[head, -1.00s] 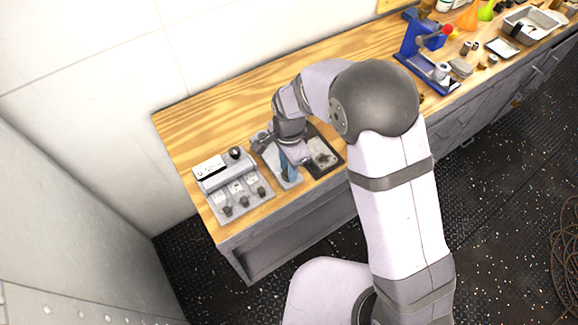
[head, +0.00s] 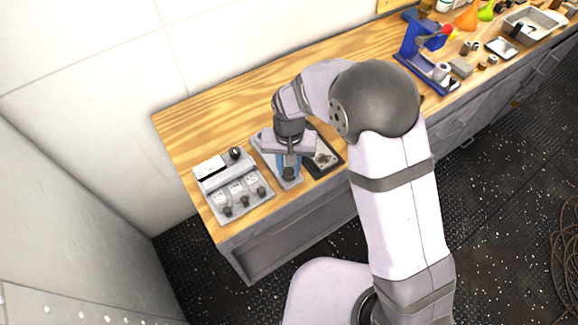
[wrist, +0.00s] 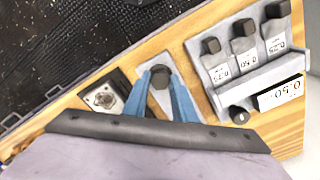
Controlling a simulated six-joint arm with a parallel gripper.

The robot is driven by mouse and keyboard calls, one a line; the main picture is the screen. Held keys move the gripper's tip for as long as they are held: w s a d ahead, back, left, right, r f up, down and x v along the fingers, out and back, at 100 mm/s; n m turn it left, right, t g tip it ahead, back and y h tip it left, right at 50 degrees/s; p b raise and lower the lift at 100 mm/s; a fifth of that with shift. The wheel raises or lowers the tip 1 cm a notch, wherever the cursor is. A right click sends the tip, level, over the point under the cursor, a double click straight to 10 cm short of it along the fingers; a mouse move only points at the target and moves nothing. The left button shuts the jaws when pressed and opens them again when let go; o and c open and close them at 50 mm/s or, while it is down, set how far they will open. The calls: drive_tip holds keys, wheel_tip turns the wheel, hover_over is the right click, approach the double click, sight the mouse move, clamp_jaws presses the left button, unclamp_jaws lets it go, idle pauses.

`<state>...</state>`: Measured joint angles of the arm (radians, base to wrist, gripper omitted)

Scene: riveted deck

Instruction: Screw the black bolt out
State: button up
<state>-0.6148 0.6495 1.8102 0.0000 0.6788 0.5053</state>
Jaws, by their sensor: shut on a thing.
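The black bolt (wrist: 161,77) stands at the grey plate (wrist: 153,46) on the wooden bench, and its dark head also shows in the head view (head: 289,173). My gripper (wrist: 160,71) has its two blue fingers on either side of the bolt's head and is shut on it. In the head view, my gripper (head: 288,167) is low over the plate, its wide body hiding part of it. The bolt's shank and hole are hidden, so I cannot tell how far out it is.
A grey stand (head: 236,187) with several labelled dark bolts or knobs is just left of the plate. A dark tray (head: 325,158) holding a small metal part lies close on the right. A blue press (head: 425,45) stands farther right. The bench's back left is clear.

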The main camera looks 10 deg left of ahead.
drive_tip(key=n, duration=0.4)
drive_tip(key=shift+s+d+f+n, duration=0.1)
drive_tip(key=shift+s+f+n, duration=0.1)
drive_tip(key=shift+n, duration=0.2)
drive_tip(key=n, duration=1)
drive_tip(key=shift+d+f, duration=0.1)
drive_tip(key=n, duration=1)
drive_tip(key=shift+n, duration=0.4)
drive_tip(key=n, duration=0.4)
drive_tip(key=shift+n, duration=0.3)
drive_tip(key=n, duration=0.9)
drive_tip(key=shift+n, duration=0.3)
